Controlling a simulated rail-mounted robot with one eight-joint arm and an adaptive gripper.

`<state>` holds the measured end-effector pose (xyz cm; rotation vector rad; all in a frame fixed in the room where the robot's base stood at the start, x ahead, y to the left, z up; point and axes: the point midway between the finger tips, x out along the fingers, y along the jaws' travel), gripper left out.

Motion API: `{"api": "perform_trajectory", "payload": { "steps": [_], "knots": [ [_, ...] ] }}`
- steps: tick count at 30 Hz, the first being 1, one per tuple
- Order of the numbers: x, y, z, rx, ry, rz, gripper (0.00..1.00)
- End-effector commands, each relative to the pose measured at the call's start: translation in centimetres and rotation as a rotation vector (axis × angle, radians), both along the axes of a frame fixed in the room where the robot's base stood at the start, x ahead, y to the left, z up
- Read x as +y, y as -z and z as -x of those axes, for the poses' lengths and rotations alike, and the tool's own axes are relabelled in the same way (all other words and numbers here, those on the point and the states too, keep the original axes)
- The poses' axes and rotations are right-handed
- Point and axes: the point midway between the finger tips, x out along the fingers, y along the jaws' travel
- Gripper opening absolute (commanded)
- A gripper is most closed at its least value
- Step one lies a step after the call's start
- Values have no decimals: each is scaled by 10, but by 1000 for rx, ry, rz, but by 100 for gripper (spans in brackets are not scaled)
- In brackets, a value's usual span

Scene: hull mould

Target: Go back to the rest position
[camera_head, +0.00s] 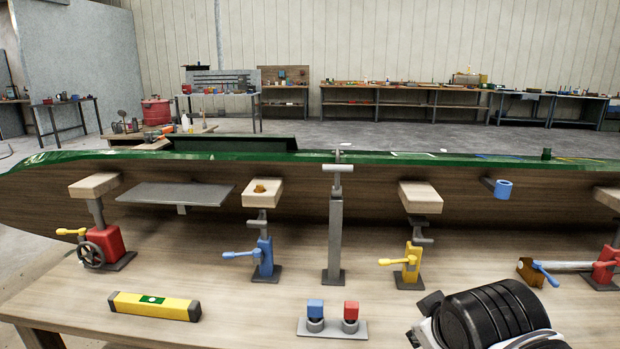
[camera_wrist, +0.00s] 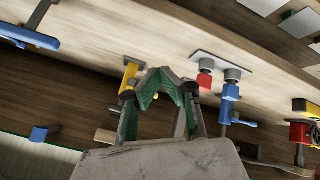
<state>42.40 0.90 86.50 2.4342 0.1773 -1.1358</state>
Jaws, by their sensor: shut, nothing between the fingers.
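My gripper (camera_wrist: 157,82) shows in the wrist view with its two green-padded fingers brought together at the tips and nothing between them. It hangs over the wooden bench, apart from the grey plate (camera_wrist: 222,62) that carries the red and blue blocks. In the head view my arm fills the bottom right, and the gripper itself cannot be made out there.
The hull mould (camera_head: 330,157) with its green rim runs across the bench (camera_head: 225,315). Clamps stand along it, including a blue one (camera_head: 265,257) and a yellow one (camera_head: 411,263). A yellow level (camera_head: 155,306) and the block plate (camera_head: 333,332) lie in front.

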Motion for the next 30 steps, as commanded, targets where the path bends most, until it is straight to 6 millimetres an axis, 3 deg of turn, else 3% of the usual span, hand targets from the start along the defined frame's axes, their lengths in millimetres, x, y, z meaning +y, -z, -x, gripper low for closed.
{"api": "perform_trajectory", "payload": {
  "steps": [10,30],
  "knots": [
    [-10,11,58,78,334,-352,0],
    [-9,-116,55,75,321,-342,0]
  ]
}}
